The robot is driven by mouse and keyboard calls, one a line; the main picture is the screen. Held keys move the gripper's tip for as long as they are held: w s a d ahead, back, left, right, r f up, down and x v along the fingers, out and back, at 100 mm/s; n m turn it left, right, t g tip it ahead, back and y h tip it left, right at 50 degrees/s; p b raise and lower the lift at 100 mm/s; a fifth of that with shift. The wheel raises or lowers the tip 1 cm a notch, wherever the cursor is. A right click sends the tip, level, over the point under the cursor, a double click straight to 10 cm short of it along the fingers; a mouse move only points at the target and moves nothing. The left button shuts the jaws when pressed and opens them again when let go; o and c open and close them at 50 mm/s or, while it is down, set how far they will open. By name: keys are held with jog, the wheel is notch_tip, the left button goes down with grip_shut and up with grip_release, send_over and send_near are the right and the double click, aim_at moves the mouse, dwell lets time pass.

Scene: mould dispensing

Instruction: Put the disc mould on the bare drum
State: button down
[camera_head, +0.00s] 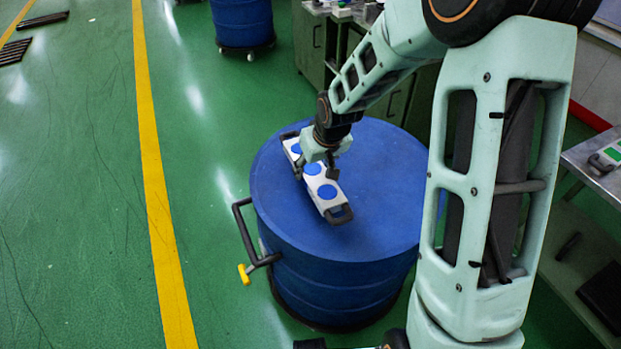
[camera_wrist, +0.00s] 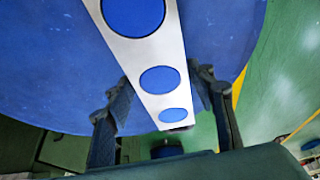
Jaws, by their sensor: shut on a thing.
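The disc mould (camera_head: 312,180) is a long white bar with blue discs on top and dark handles at its ends. It lies level over the left part of the blue drum's top (camera_head: 375,200). I cannot tell whether it touches the top or hangs just above it. My gripper (camera_head: 317,170) reaches down over its middle and is shut on it, hiding part of the bar. In the wrist view the mould (camera_wrist: 140,55) runs between the two fingers (camera_wrist: 160,82), with the drum top (camera_wrist: 50,60) behind it.
A dark handle with a yellow end (camera_head: 247,262) sticks out from the drum's left side. Another blue drum (camera_head: 243,22) on casters stands at the back. A bench (camera_head: 596,180) holds a green-and-white item at right.

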jog(key=shift+w+a+f, duration=0.35)
jog(key=shift+w+f, duration=0.05)
jog(key=shift+f, duration=0.05)
jog(key=shift+f+b, duration=0.35)
jog(key=shift+f, duration=1.2)
jog(key=shift+f, duration=0.1)
jog(key=c, duration=1.4)
grip_release()
jog(key=shift+f, duration=0.2)
jog(key=o, duration=0.5)
jog(key=shift+r, duration=0.1)
jog(key=p+v, duration=0.2)
jog(key=v, duration=1)
jog(key=shift+s+d+p, duration=0.1)
jog(key=shift+s+p, duration=0.05)
jog(key=shift+p, duration=0.15)
